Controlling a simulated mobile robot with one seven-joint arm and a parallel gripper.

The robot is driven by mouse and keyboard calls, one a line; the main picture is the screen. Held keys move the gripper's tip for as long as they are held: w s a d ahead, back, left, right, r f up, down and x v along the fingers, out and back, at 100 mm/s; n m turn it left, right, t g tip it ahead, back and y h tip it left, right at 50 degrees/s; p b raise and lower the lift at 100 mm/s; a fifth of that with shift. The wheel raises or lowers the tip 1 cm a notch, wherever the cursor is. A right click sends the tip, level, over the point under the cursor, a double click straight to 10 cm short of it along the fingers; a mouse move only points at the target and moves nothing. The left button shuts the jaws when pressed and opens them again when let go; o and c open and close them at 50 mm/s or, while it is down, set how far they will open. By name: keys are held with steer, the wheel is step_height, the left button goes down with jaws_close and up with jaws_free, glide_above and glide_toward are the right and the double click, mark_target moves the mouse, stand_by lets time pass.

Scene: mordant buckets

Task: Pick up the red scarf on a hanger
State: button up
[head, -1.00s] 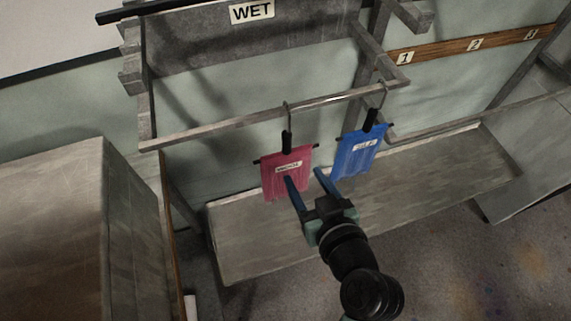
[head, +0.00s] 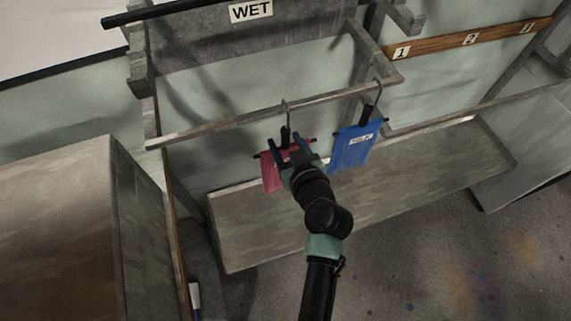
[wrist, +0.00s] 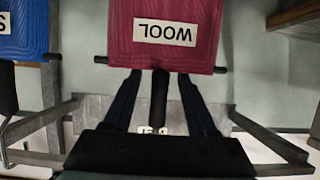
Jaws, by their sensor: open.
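The red scarf (head: 268,178) hangs from its hanger on the grey rail, partly hidden behind my gripper in the head view. In the wrist view the scarf (wrist: 165,58) appears upside down, with a white WOOL label. The hanger's black neck (wrist: 159,100) lies between my open fingers, one on each side, with a visible gap to both. My gripper (head: 284,145) is open and holds nothing. The hanger's hook still sits over the rail.
A blue scarf (head: 353,148) with a white label hangs to the right on the same rail (head: 220,126). A grey trough (head: 240,225) lies below. A WET sign (head: 251,11) is above. A big box-like block (head: 60,230) stands at left.

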steer(key=shift+w, duration=0.15)
jaws_close()
stand_by(1.4)
